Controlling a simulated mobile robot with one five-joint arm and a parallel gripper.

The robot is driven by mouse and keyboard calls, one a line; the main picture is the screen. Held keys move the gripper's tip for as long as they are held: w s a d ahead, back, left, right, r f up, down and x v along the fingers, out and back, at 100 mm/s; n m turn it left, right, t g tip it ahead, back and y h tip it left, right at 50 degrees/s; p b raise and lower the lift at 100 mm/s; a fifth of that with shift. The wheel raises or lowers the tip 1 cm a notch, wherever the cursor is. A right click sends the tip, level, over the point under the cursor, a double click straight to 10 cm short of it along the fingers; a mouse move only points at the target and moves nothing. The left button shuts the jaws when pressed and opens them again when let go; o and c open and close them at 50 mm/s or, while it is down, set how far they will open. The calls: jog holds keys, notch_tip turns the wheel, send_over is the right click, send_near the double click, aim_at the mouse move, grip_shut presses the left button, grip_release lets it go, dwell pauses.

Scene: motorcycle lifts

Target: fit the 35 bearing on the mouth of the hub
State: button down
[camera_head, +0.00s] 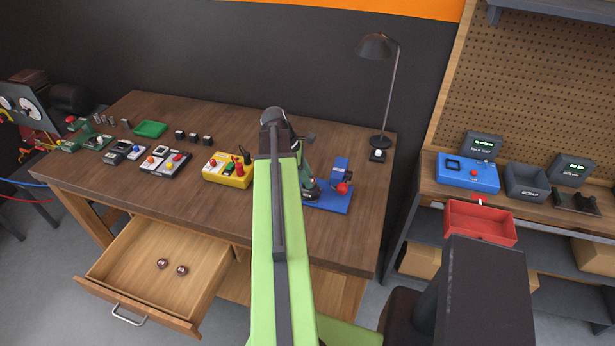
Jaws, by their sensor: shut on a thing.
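My green arm reaches over the workbench, and its dark wrist bends down at the far end. My gripper (310,188) shows only in part, to the right of the arm and low beside a blue fixture. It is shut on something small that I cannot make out. The blue fixture (327,203) has a flat base, an upright block at the back and a red knob (342,188). I cannot pick out the 35 bearing or the hub for sure. The arm hides part of the bench around the gripper.
A yellow box (228,171) with switches stands left of the arm. Small dark blocks (193,137) and a green tray (150,129) lie farther left. A lamp (382,100) stands at right. The open drawer (140,257) holds two dark red balls (172,266). A red bin (480,220) sits right.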

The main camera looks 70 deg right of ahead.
jog(key=shift+f+b, duration=0.45)
jog(key=c, duration=0.5)
grip_release()
jog(key=shift+r, duration=0.1)
notch_tip(320, 180, up, 8)
jog(key=p, duration=0.8)
dwell(0.5)
